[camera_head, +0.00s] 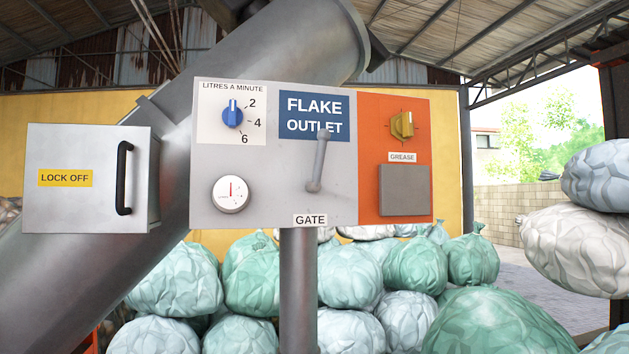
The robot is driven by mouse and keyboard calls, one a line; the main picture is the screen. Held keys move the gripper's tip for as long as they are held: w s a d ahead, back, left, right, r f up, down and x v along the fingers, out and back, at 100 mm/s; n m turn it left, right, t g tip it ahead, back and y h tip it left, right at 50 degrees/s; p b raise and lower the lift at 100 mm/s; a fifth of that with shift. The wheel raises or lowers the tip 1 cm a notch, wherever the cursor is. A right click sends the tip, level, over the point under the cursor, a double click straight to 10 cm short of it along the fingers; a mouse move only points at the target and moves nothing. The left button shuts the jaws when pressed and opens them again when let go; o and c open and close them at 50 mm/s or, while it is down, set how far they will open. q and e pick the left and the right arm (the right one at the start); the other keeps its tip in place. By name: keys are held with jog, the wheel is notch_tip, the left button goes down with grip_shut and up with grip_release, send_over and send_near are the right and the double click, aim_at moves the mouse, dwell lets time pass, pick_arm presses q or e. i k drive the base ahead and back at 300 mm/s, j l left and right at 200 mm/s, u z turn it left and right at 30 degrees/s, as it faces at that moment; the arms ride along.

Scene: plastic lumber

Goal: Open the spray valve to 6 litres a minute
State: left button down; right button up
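A blue knob (232,114) sits on a white plate (213,133) labelled "LITRES A MINUTE", at the upper left of the grey control panel (275,190). Marks 2, 4 and 6 run down the right side of the knob. The knob's pale pointer line stands about straight up, above the 2 mark and not at 6. A round white gauge (231,194) below has a red needle pointing about straight up. Neither of my grippers shows in the head view.
A grey gate lever (318,165) stands right of the knob. An orange section (378,200) carries a yellow grease knob (402,124). A lock-off box (75,200) with a black handle (123,178) is at left. Filled bags (415,265) lie behind the panel's post (298,290).

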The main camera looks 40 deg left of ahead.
aim_at(232, 116)
jog(key=u, duration=1.5)
